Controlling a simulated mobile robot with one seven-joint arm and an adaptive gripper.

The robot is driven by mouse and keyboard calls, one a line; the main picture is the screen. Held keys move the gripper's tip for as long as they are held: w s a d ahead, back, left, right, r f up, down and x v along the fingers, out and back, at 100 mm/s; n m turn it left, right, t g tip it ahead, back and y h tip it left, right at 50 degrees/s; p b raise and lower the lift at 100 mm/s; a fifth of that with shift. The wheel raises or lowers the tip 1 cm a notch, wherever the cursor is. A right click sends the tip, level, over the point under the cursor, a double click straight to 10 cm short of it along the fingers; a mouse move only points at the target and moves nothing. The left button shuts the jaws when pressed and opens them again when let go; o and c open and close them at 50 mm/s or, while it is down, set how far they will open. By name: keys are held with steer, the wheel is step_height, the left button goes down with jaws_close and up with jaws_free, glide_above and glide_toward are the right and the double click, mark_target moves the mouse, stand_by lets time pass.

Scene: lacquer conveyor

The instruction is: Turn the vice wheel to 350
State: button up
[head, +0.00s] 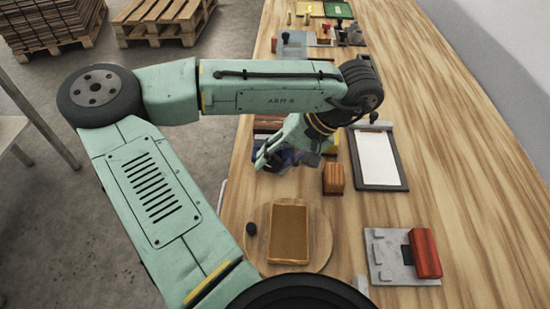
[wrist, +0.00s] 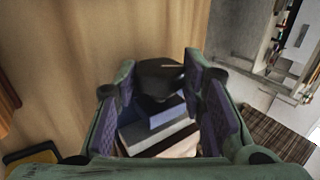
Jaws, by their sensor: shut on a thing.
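The vice is mostly hidden behind my gripper (head: 270,158) in the head view, where a dark blue part (head: 290,157) shows beside the fingers near the table's left edge. In the wrist view, my gripper's purple-padded fingers (wrist: 163,88) stand on both sides of a dark round piece, which looks like the vice wheel (wrist: 160,74). A blue block (wrist: 162,117) and a pale body (wrist: 158,136) show below it, between the fingers. My gripper is closed on the wheel; the contact itself is partly hidden. No scale or number is readable.
A wooden block (head: 333,179) and a clipboard (head: 377,160) lie to the right of my gripper. A brown tray (head: 289,233) on a round board and a grey plate with a red block (head: 426,252) are nearer. The table's right side is clear. Pallets (head: 163,20) stand on the floor.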

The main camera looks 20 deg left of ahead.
stand_by(0.5)
steer(key=o, duration=1.1)
steer(key=shift+o, duration=0.2)
steer(key=shift+d+r, duration=0.1)
steer(key=v, duration=1.1)
steer(key=shift+w+d+r, duration=0.15)
steer(key=shift+d+r, duration=0.1)
steer(key=shift+d, duration=0.05)
